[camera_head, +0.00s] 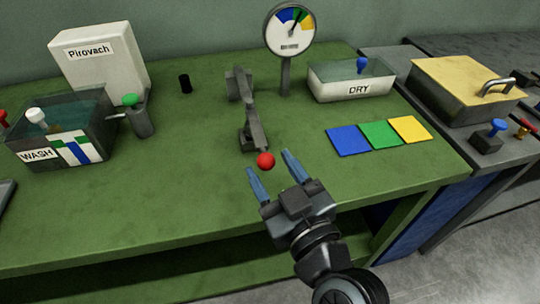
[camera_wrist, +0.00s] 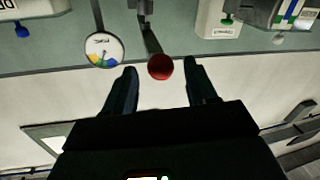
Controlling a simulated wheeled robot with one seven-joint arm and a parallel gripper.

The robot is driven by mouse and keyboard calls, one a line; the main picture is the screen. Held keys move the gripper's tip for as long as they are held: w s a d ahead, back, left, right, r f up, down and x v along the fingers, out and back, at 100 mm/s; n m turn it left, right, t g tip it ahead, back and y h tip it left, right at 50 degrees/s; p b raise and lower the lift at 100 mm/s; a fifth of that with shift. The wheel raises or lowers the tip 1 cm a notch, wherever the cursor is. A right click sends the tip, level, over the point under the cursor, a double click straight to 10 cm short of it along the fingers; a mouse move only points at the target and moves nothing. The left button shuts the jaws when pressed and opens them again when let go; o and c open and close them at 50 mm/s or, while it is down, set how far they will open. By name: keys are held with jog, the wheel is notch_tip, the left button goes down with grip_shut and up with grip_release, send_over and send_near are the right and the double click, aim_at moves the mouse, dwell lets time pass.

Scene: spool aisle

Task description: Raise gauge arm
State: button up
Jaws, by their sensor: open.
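The gauge arm (camera_head: 254,122) is a dark grey lever on a small stand on the green table, with a red ball knob (camera_head: 265,161) at its near, lower end. My gripper (camera_head: 270,163) is open, its two blue fingers on either side of the knob in the head view. In the wrist view the knob (camera_wrist: 160,67) shows between and slightly beyond the fingertips (camera_wrist: 160,68); I cannot tell whether they touch it. The round gauge (camera_head: 290,30) on a post stands behind, its needle near the blue and green bands. It also shows in the wrist view (camera_wrist: 104,49).
A WASH tank (camera_head: 88,140) and a white Pirovach box (camera_head: 100,62) stand at the left. A DRY tray (camera_head: 350,88) stands back right, with blue, green and yellow squares (camera_head: 380,135) before it. The front left of the green table (camera_head: 150,200) is clear.

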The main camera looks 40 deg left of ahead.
jog(key=shift+x, duration=1.5)
jog(key=shift+c, duration=0.2)
jog(key=shift+s, duration=0.1)
grip_shut()
